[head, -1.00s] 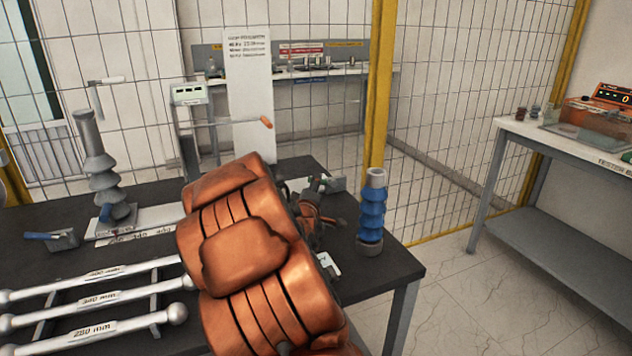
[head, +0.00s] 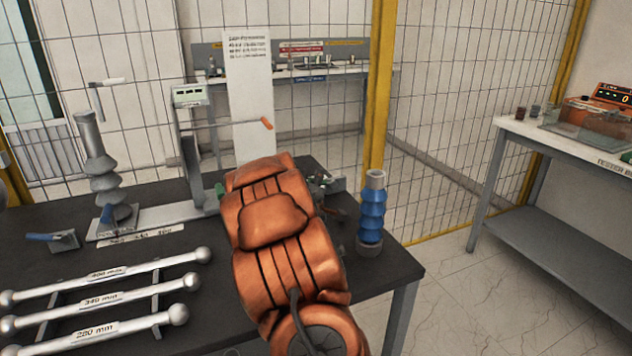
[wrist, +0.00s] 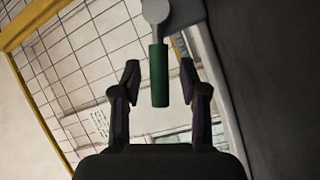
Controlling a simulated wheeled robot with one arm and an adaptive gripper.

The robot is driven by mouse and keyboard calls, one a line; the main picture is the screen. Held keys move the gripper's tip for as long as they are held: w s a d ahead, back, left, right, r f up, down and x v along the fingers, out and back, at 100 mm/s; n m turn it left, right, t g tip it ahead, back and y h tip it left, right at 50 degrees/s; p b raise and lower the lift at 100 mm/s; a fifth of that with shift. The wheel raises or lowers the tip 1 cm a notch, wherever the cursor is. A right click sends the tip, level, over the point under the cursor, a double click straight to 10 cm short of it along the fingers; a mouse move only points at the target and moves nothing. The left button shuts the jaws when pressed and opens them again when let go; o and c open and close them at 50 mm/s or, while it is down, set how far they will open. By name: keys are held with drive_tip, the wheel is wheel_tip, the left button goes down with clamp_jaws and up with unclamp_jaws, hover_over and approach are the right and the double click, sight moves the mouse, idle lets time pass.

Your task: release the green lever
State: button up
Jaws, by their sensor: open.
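The green lever (wrist: 159,76) shows in the wrist view as a green handle on a round grey pivot. My gripper (wrist: 160,82) is open, with one finger on each side of the handle and a visible gap on both sides. The handle's free end points toward the palm. In the head view a small green bit (head: 219,190), likely the lever, shows at the left edge of my orange arm. My arm hides the gripper itself there.
A blue ribbed bushing (head: 372,212) stands at the table's right corner. A grey bushing (head: 104,175) stands at left on the dark table (head: 200,268). Several labelled metal rods (head: 110,300) lie at front left. A wire fence (head: 320,120) is behind.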

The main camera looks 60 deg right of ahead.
drive_tip(key=shift+c, duration=0.4)
clamp_jaws()
idle(0.4)
